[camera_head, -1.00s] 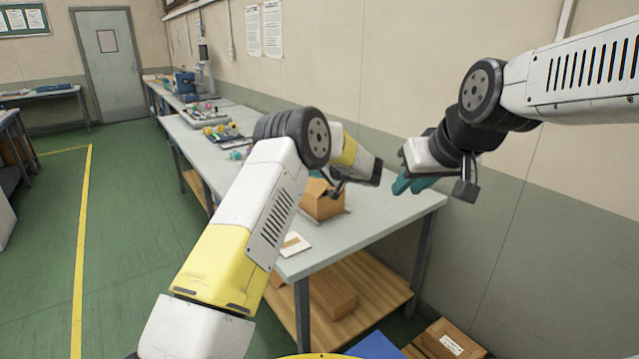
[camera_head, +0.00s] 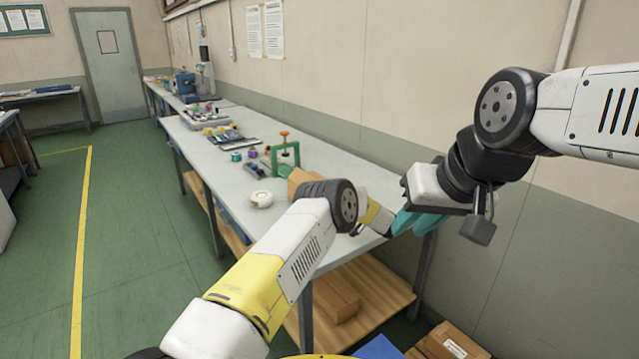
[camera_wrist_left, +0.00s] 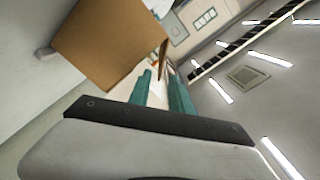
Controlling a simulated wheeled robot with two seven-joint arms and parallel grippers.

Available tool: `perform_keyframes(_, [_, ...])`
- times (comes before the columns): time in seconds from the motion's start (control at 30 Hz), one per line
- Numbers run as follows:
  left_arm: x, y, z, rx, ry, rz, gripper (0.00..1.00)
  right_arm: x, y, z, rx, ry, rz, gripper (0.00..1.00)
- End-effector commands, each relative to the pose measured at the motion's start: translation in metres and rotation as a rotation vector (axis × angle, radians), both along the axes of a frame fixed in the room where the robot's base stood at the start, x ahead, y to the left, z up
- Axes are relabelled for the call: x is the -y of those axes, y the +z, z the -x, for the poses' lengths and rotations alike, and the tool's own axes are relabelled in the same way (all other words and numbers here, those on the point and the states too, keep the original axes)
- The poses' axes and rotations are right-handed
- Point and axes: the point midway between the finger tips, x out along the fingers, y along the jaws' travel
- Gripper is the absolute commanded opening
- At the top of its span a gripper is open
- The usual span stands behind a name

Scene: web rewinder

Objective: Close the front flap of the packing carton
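The packing carton (camera_head: 298,180) is mostly hidden behind my left arm in the head view; a brown patch shows above it. In the left wrist view, a broad brown carton face (camera_wrist_left: 108,40) fills the upper left. A thin brown strip (camera_wrist_left: 164,60), perhaps a flap seen edge-on, stands beside it, past the fingertips. My left gripper (camera_wrist_left: 161,86) has its teal fingers apart with a gap between them. It is close to the carton; contact cannot be told. My right gripper (camera_head: 415,222) hangs at the right end of the table, away from the carton, its teal fingers overlapping in view.
A wooden lower shelf (camera_head: 380,285) bears a cardboard box (camera_head: 335,300). Another box (camera_head: 450,345) is at the bottom right. The wall bounds the table's far side.

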Motion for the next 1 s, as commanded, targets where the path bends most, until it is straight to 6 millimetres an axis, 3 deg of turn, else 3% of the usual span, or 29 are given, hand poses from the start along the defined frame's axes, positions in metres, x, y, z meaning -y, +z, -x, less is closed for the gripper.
perform_keyframes(0.23, [-0.004, -0.002, -0.007, 0.001, -0.001, 0.000, 0.25, 0.000, 0.000, 0.001, 0.000, -0.001, -0.001, 0.25])
perform_keyframes(0.5, [-0.031, -0.002, -0.042, 0.003, 0.002, 0.002, 0.25, 0.000, 0.000, 0.000, 0.000, -0.001, -0.001, 0.25])
perform_keyframes(0.7, [-0.041, -0.002, -0.058, 0.000, -0.001, 0.001, 0.25, 0.000, 0.000, 0.000, 0.000, 0.000, 0.000, 0.25])
perform_keyframes(1.0, [-0.045, -0.001, -0.063, 0.002, -0.002, -0.002, 0.25, 0.000, 0.000, 0.000, 0.000, 0.000, 0.000, 0.25])
